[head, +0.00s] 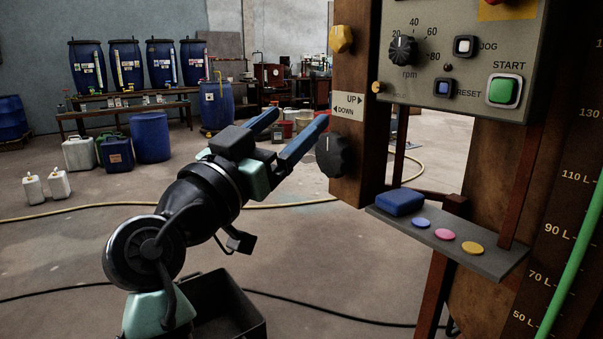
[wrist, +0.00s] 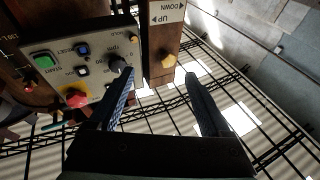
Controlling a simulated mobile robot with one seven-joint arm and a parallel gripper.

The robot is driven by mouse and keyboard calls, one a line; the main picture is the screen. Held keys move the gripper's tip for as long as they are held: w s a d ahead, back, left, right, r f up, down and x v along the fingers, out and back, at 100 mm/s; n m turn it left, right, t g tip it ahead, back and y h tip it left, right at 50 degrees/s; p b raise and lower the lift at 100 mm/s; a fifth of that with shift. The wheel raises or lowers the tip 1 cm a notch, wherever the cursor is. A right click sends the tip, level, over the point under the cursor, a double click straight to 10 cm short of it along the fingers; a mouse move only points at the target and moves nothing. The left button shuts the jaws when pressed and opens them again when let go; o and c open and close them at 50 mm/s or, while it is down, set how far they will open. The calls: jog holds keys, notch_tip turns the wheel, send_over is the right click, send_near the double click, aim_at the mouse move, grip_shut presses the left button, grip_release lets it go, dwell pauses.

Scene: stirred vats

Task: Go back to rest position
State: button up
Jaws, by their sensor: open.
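My gripper (head: 300,117) is open and empty in the head view, its two blue fingers pointing up and right. The right fingertip appears just above and left of a large black knob (head: 332,155) on the wooden post; I cannot tell whether they touch. In the wrist view my gripper (wrist: 160,75) shows two dark fingers spread apart with nothing between them. A yellow knob (wrist: 168,60) on the post shows beyond them, and the left fingertip overlaps the rpm knob (wrist: 117,64) in the picture.
The control panel (head: 440,75) has a green START button (head: 503,90). Below it, a grey shelf (head: 495,262) holds a blue block (head: 400,202) and three coloured discs. Blue drums (head: 150,137) and canisters stand at the back left. The floor (head: 60,245) between is mostly clear, crossed by hoses.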

jog(key=s+d+r+n+t+y+p, duration=0.2)
jog(key=s+r+n+t+y+p, duration=0.65)
jog(key=s+r, duration=1.1)
notch_tip(320, 180, up, 35)
jog(key=m+y+p, duration=0.1)
jog(key=y+p, duration=0.2)
jog(key=p, duration=3.1)
jog(key=shift+s+a, duration=0.2)
